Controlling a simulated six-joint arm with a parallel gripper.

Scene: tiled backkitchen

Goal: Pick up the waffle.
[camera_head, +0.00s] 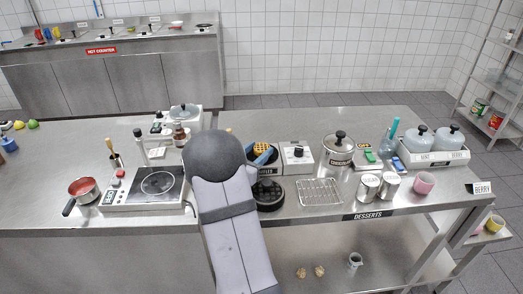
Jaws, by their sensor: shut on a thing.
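The waffle (263,147) is a golden-yellow piece with a dark grid, near the middle of the counter. My gripper (265,156) has blue fingers and is shut on the waffle, above or at a box whose label is partly hidden. My grey arm comes up from the bottom of the view and hides part of the gripper and the counter. Whether the waffle is clear of the surface beneath it cannot be told. A round black waffle iron (268,196) sits just in front.
A white box with a black knob (297,158), a wire rack (320,193) and a lidded steel pot (337,157) stand to the right. Cans and a pink cup (424,183) are further right. A hob (155,184) and red pan (82,189) are left.

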